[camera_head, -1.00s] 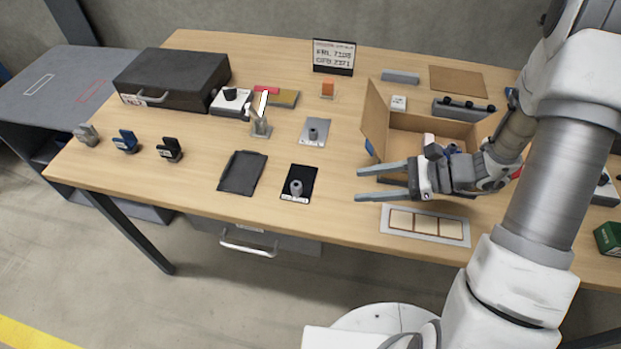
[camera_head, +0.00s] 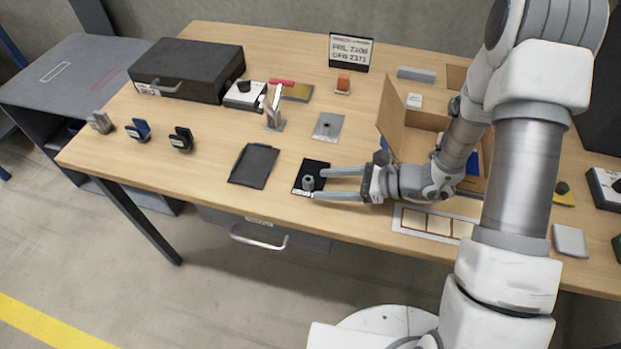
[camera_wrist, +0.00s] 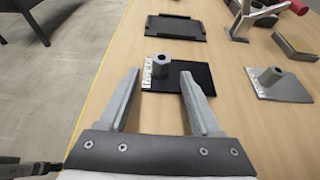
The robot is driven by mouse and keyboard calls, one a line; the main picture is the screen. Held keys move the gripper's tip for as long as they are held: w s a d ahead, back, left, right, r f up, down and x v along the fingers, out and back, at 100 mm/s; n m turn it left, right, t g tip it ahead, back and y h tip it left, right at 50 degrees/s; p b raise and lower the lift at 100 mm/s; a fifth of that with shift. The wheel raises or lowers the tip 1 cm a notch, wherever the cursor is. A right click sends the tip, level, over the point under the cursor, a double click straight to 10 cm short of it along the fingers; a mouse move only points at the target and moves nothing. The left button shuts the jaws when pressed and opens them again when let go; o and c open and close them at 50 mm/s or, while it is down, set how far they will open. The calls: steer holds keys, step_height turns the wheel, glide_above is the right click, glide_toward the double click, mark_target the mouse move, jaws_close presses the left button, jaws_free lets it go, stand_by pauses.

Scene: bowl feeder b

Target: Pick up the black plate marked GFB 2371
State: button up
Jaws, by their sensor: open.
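The black plate (camera_head: 311,169) lies flat on the table in front of my gripper, with a grey knob (camera_head: 308,184) standing on it and a white label along its near edge. The label is too small to read. In the wrist view the plate (camera_wrist: 200,73) lies just beyond the fingertips, with the knob (camera_wrist: 159,66) between the two fingers' lines. My gripper (camera_head: 318,184) is open and empty, its fingertips close to the plate's right side; it also shows in the wrist view (camera_wrist: 160,80).
A dark tray (camera_head: 254,166) lies left of the plate. A grey plate with a knob (camera_head: 328,126) lies behind it. A sign (camera_head: 350,52) reading PRL 2106 and GFB 2371 stands at the back. An open cardboard box (camera_head: 405,135) is behind my arm.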

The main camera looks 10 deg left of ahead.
mark_target(308, 179)
steer(key=x, duration=0.5)
steer(key=shift+a+r, duration=0.2)
steer(key=shift+r, duration=0.15)
steer(key=shift+c, duration=0.3)
jaws_close()
